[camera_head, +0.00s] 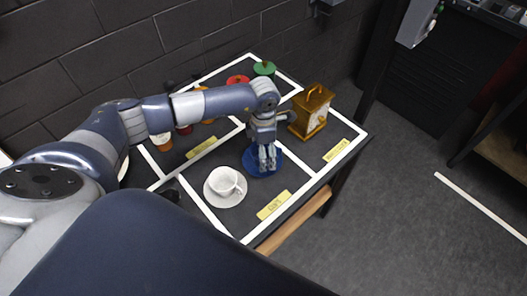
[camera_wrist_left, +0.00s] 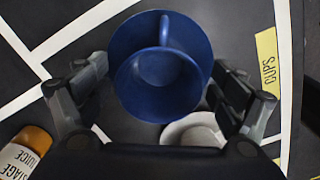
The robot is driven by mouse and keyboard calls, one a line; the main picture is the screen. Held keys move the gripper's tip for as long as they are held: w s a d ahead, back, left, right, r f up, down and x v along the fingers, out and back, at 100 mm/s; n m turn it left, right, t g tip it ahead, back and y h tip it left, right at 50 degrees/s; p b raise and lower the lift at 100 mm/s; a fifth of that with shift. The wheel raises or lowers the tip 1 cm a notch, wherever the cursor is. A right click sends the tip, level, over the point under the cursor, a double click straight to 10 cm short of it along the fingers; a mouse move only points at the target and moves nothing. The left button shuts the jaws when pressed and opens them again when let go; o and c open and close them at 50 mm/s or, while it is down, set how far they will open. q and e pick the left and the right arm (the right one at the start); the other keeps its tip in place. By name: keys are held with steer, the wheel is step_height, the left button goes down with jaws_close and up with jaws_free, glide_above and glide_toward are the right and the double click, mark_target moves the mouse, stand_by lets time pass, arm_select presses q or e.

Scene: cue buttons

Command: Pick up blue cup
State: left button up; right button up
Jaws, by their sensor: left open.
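The blue cup (camera_wrist_left: 158,82) stands on a blue saucer (camera_wrist_left: 121,45), seen from above in the left wrist view. In the head view the blue saucer (camera_head: 249,160) shows at the right of the white cup, and my gripper mostly hides the blue cup there. My left gripper (camera_head: 266,167) is directly above the cup, pointing down. In the left wrist view the open fingers of this gripper (camera_wrist_left: 160,95) are on either side of the cup, with no clear contact visible. My right gripper is not in view.
A white cup (camera_head: 225,183) on a white saucer (camera_head: 224,198) is close to the left. A gold clock (camera_head: 312,112) stands behind to the right. Red and green lidded items (camera_head: 264,69) and bottles (camera_head: 162,142) are farther back. A yellow label (camera_head: 273,205) lies near the table edge.

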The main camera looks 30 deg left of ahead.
arm_select(q)
steer(key=shift+f, duration=0.9)
steer(key=shift+r, duration=0.1)
steer(key=c, duration=1.3)
steer(key=shift+o, duration=0.2)
